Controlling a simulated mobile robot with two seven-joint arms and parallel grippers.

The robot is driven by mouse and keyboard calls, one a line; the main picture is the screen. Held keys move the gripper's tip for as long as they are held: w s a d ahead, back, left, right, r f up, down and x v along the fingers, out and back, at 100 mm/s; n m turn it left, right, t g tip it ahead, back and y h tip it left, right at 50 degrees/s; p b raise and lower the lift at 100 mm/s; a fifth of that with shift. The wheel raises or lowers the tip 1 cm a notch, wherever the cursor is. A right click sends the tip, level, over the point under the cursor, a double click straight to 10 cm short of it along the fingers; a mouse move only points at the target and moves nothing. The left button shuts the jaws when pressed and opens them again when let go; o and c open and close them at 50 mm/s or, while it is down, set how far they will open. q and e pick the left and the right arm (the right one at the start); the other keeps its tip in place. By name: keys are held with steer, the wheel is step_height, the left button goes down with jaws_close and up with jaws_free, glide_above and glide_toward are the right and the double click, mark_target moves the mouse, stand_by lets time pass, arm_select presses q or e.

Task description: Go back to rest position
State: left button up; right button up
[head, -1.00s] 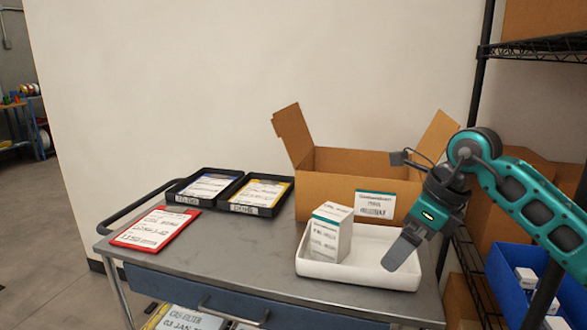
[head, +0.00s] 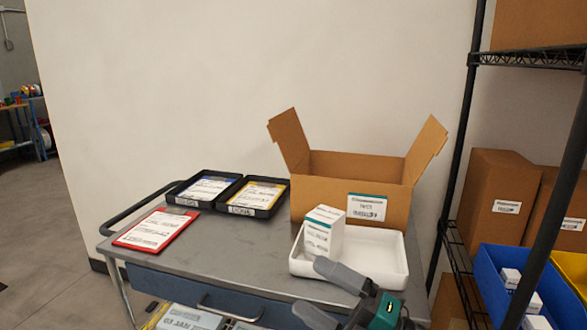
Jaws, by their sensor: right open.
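My right gripper (head: 328,291) is at the bottom of the head view, in front of the cart's near edge. Its two grey fingers are spread apart with nothing between them. The upper finger overlaps the front of the white tray (head: 386,275) in the picture. A white box with a teal top edge (head: 322,233) stands upright in the left part of that tray. Most of my right arm is out of frame. My left gripper is not in view.
The grey cart (head: 225,245) holds an open cardboard box (head: 320,190), two black trays with labelled cards (head: 254,211) and a red-edged clipboard (head: 150,230). A shelf rack with a blue bin (head: 495,285) and cardboard boxes stands at right. Floor is clear at left.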

steer(key=s+d+f+m+t+h+p, duration=0.1)
steer(key=s+d+f+m+t+h, duration=0.15)
steer(key=d+f+m+h, duration=0.6)
steer(key=s+d+f+m+t+h, duration=0.1)
steer(key=f+m+t+h, duration=0.4)
steer(key=m, duration=0.8)
steer(key=s+d+f+m+g+h, duration=0.3)
steer(key=s+f+m+g, duration=0.3)
steer(key=s+f, duration=0.5)
step_height(320, 180, down, 2)
steer(key=shift+s+d+h+p, duration=0.25)
steer(key=shift+d+h+p, duration=0.1)
steer(key=shift+d, duration=0.2)
steer(key=shift+m+g, duration=0.25)
steer(key=shift+c, duration=0.5)
